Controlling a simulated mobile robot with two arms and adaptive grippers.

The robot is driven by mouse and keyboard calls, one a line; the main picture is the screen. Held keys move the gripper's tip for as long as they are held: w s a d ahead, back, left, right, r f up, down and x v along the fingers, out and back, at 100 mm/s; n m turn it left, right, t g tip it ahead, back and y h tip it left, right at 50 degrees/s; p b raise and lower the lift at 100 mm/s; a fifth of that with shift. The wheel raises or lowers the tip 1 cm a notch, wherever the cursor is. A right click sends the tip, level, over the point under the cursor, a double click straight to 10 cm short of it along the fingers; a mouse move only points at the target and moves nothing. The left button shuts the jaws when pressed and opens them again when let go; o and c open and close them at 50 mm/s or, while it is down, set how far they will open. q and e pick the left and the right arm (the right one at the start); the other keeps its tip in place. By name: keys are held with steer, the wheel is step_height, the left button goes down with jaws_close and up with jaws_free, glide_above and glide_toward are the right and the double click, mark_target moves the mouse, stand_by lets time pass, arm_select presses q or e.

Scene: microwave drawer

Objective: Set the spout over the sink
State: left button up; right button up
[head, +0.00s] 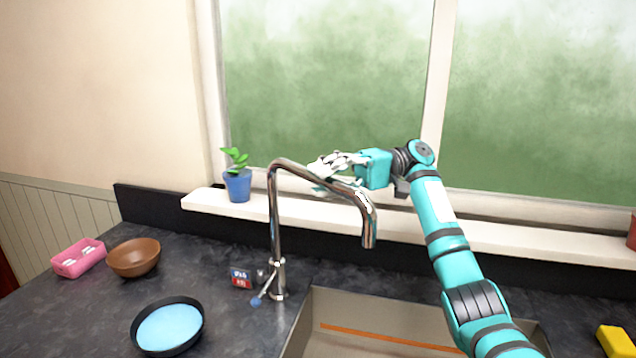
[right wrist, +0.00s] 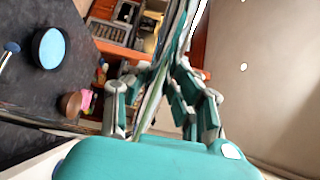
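The chrome tap (head: 275,225) stands at the left end of the sink (head: 310,310). Its spout (head: 366,215) bends over to the right, and its downturned end shows above the sink's left part. My right gripper (head: 325,176) is at the upper run of the spout, partly behind it. In the right wrist view a shiny tube, seemingly the spout (right wrist: 172,62), runs between the gripper's fingers. I cannot tell whether they press on it. My left gripper is not in view.
A potted plant (head: 238,185) stands on the window sill (head: 470,232). A blue-filled dark bowl (head: 170,327), a brown bowl (head: 133,257) and a pink box (head: 78,258) are on the left counter. A yellow block (head: 615,340) is at the right. The tap's blue-tipped lever (head: 258,300) sits low.

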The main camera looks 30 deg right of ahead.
steer(key=o, duration=0.4)
steer(key=shift+d+f, duration=0.1)
steer(key=shift+d, duration=0.45)
steer(key=shift+o, duration=0.2)
steer(key=shift+s+a, duration=0.1)
steer(key=shift+a, duration=0.5)
steer(key=d, duration=0.8)
steer(key=shift+a, duration=0.1)
